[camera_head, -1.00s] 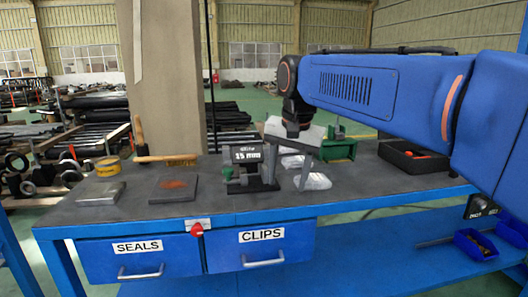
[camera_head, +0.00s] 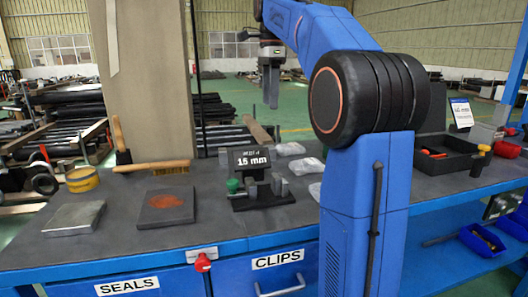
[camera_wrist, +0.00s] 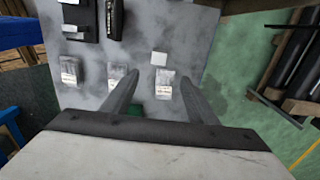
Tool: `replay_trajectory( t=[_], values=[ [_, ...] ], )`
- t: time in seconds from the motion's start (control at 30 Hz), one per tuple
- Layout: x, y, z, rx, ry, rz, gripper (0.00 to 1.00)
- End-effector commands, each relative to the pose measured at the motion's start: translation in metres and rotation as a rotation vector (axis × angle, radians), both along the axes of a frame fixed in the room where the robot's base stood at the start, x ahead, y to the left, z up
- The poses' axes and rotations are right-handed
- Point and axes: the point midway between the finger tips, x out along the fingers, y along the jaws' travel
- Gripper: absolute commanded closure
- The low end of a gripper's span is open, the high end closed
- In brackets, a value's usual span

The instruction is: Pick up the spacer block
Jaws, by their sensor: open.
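A black stand (camera_head: 262,201) on the workbench carries a sign (camera_head: 251,160) reading 15 mm. A small grey block-like piece (camera_head: 276,184) stands upright on it, beside a green-topped part (camera_head: 233,185). I cannot tell for sure whether this piece is the spacer block. My gripper (camera_head: 270,102) is open and hangs above and behind the stand, apart from it. In the wrist view my gripper (camera_wrist: 157,88) has its two fingers spread with nothing held between them. The dark stand (camera_wrist: 75,20) shows at that view's upper left.
Several clear bags (camera_head: 308,166) lie right of the stand. A rust-marked plate (camera_head: 166,207), a metal block (camera_head: 75,218), a brush (camera_head: 150,167) and a yellow tin (camera_head: 84,180) are on the left. A black tray (camera_head: 447,158) is at the right. A column (camera_head: 145,80) rises behind the bench.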

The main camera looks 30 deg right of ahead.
Motion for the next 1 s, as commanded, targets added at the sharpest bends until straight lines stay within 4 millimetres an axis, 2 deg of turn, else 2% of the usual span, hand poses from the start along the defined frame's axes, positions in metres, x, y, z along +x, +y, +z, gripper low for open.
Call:
replay_trajectory(
  t=[0.17, 0.7, 1.0],
  values=[
    [0.001, -0.002, -0.011, 0.002, 0.006, -0.017, 0.47],
    [0.000, -0.001, -0.104, 0.002, 0.006, -0.014, 0.47],
    [0.000, -0.001, -0.125, 0.001, 0.004, -0.013, 0.47]
  ],
)
